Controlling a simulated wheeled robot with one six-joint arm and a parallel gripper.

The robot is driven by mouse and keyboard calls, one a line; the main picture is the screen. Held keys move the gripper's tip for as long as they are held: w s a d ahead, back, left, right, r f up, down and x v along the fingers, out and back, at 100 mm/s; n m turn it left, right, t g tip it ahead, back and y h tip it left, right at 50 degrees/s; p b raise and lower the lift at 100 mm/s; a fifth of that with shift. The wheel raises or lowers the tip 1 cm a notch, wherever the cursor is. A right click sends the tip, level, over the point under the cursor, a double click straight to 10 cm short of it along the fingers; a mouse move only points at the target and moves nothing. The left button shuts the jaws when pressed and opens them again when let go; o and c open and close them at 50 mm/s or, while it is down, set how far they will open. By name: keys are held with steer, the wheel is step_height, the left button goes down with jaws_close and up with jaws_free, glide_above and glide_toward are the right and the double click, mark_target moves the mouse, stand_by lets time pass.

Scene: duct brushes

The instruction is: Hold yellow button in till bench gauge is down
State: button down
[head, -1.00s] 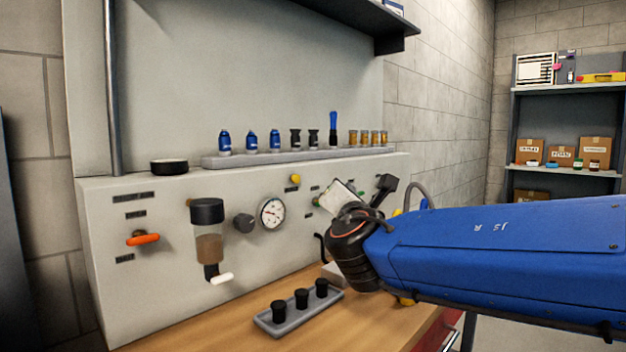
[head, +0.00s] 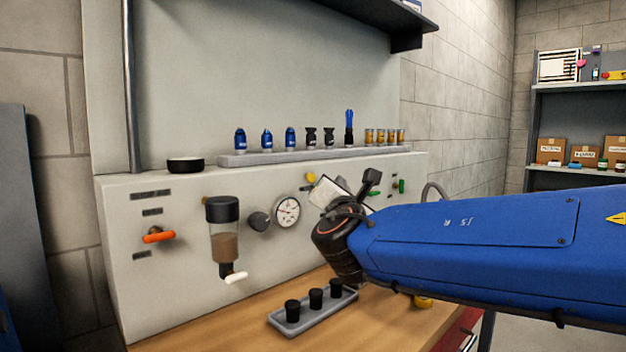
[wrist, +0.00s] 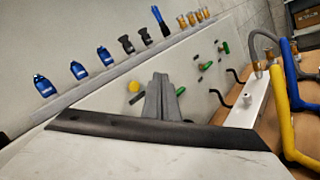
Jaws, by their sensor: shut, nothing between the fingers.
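The yellow button (head: 310,178) is on the upper part of the pale panel, above and right of the round bench gauge (head: 287,211). The gauge has a white face; its needle is too small to read surely. The button also shows in the wrist view (wrist: 134,86), just left of my gripper's fingertips (wrist: 162,77). My gripper is shut and empty, pointing at the panel. The fingers look apart from the button, which stands out to their left. In the head view the fingers are hidden by my wrist parts.
A dark knob (head: 259,222) and a brown-filled filter bowl (head: 224,245) sit left of the gauge. A ledge (head: 235,159) above holds several bottles and fittings. A grey tray (head: 290,327) with black cups lies on the bench. Green fittings (wrist: 225,47) are right of my fingers.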

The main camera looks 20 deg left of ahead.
steer(key=shift+w+a, duration=0.35)
steer(key=shift+a, duration=0.5)
steer(key=shift+w+a, duration=0.4)
steer(key=shift+a, duration=0.5)
steer(key=shift+w+a, duration=0.35)
steer(key=shift+a, duration=0.5)
steer(key=shift+a, duration=0.1)
steer(key=shift+w+a, duration=0.15)
steer(key=shift+a, duration=0.15)
steer(key=shift+w+a, duration=0.2)
steer(key=shift+a, duration=0.3)
stand_by(2.2)
steer(key=shift+d, duration=0.15)
stand_by(0.5)
steer(key=shift+s+d, duration=0.4)
steer(key=shift+d, duration=0.35)
steer(key=shift+s+d, duration=0.3)
steer(key=shift+d, duration=0.45)
steer(key=shift+s+d, duration=0.35)
steer(key=shift+d, duration=0.45)
steer(key=shift+s+d, duration=0.3)
steer(key=shift+d, duration=0.45)
